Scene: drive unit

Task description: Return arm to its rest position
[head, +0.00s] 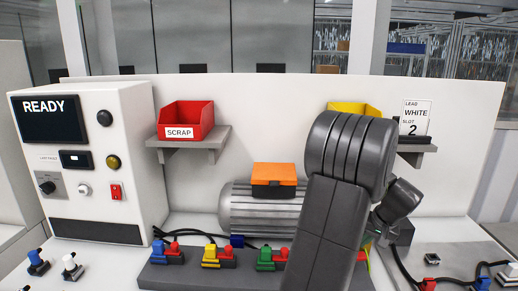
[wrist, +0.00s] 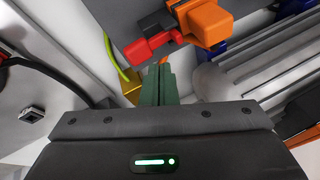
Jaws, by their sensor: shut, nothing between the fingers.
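My gripper (wrist: 160,70) shows in the wrist view with its green fingers together and nothing held between them. The fingertips point at the bench close to a red and orange connector (wrist: 185,30); I cannot tell whether they touch it. In the head view my dark grey arm rises from the lower middle, bends at a large joint and reaches down over the right part of the bench. The arm largely hides the gripper there.
A grey ribbed motor (head: 240,208) carries an orange and black box (head: 274,181). A dark strip (head: 190,277) holds coloured connectors. A red SCRAP bin (head: 187,118) and a yellow bin (head: 352,107) sit on shelves. A control cabinet (head: 135,150) reading READY stands left. Loose cables lie right.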

